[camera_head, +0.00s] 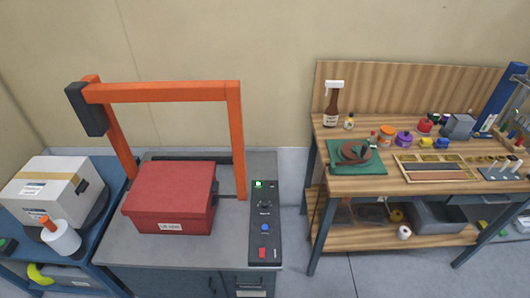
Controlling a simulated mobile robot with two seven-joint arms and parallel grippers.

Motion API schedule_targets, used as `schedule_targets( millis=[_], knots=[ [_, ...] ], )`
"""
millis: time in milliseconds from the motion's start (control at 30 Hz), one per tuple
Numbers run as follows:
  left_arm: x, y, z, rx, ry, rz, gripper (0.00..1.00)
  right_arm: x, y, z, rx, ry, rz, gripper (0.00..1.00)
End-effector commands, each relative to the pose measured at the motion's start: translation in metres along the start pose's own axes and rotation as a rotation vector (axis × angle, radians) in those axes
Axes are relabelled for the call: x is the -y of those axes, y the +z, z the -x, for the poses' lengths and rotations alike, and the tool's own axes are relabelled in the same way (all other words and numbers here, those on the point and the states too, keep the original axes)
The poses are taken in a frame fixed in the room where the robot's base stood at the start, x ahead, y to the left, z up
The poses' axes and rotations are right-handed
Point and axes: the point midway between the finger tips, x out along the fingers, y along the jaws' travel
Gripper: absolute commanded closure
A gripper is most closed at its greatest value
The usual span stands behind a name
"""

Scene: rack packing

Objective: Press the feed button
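A dark control panel (266,216) runs front to back along the right side of a grey strapping-type machine table. On it are a lit green light or button (258,184) at the far end, a dark knob (264,205), a round blue button (264,228) and a square red button (262,253) near the front. The labels are too small to read, so I cannot tell which one is the feed button. Neither of my grippers is in view, and nothing covers the panel.
A red lidded box (170,197) sits on the grey table (125,250) under an orange arch (165,92). A white carton (45,190) and a white roll (61,238) stand on the blue table at left. A wooden workbench (350,120) with tools stands right, across a floor gap.

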Motion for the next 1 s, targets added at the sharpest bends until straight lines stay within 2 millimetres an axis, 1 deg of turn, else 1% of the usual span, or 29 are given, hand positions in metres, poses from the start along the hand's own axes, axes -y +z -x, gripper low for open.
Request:
schedule_targets(
  millis=[233, 667, 1000],
  knots=[
    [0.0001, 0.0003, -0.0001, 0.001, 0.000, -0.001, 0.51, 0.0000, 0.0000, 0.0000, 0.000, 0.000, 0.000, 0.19],
    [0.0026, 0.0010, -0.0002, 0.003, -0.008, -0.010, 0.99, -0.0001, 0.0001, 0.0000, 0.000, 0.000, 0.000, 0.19],
    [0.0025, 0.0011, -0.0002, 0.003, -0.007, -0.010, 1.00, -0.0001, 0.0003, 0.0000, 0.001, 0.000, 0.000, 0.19]
  ],
)
